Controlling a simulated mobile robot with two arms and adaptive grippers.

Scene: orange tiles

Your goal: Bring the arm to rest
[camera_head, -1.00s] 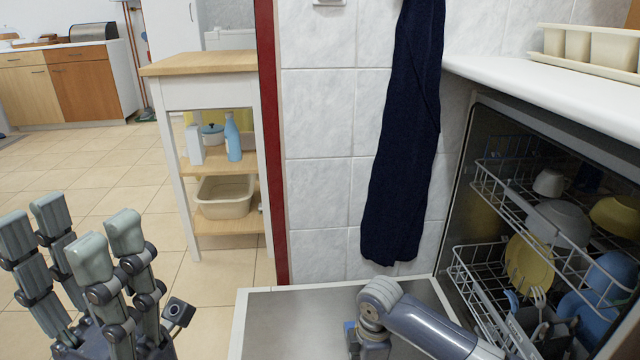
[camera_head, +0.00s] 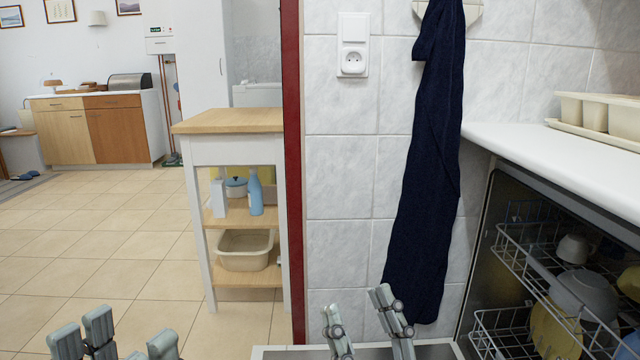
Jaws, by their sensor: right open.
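My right gripper (camera_head: 362,312) is at the bottom middle, in front of the dark blue towel and the tiled wall. Its grey fingers point up and stand apart, with nothing between them. My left gripper (camera_head: 125,342) is at the bottom left edge. Only its fingertips show, spread apart over the floor tiles, with nothing seen between them. The palms and most of both arms are below the view.
The open dishwasher (camera_head: 520,235) with racks of dishes is at right, under a white counter (camera_head: 570,160). Its lowered door (camera_head: 430,350) lies at the bottom. A dark towel (camera_head: 428,170) hangs on the wall. A wooden-topped cart (camera_head: 230,122) stands left of it; open floor lies further left.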

